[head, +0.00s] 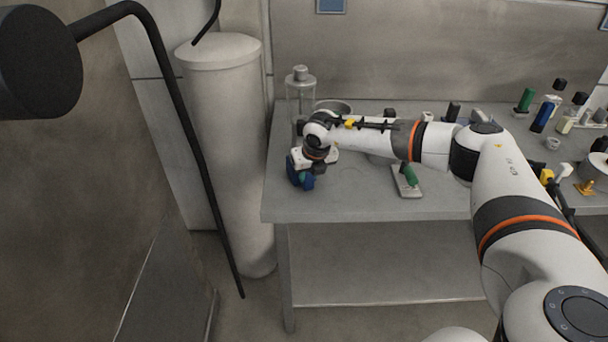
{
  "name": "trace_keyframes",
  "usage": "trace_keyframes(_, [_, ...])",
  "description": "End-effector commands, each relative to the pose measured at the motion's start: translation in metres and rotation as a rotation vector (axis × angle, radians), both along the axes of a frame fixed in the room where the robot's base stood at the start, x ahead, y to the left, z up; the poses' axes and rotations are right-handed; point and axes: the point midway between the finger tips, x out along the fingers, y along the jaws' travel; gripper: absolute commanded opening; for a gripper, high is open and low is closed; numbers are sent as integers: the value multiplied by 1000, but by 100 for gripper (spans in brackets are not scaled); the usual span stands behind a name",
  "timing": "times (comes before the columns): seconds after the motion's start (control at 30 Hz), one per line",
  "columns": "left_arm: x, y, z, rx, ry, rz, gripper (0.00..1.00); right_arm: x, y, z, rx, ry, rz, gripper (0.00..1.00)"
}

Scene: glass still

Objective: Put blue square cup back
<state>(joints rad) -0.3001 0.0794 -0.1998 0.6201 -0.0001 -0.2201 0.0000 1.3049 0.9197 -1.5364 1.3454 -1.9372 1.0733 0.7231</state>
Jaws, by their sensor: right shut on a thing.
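My right arm reaches in from the right, across the grey table (350,206). My right gripper (306,182) is at the table's left end, near its front left corner. It is shut on a small dark blue thing, seemingly the blue square cup (294,174). The gripper and wrist hide much of the cup, so its shape and whether it touches the table cannot be told. My left gripper is not in view.
A glass bottle (300,90) and a metal bowl (333,107) stand behind the wrist. A green-handled item (410,178) lies below the forearm. Several bottles, one blue (542,116), crowd the right. A pale tank (228,150) stands left of the table. The table's front is clear.

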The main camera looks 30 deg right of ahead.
Motion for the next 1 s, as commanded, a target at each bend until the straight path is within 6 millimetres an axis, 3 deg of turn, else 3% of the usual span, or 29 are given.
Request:
trace_keyframes(0.73, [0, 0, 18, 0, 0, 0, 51, 0, 0, 32, 0, -1, 0, 0])
trace_keyframes(1.0, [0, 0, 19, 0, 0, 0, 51, 0, 0, 35, 1, -2, 0, 0])
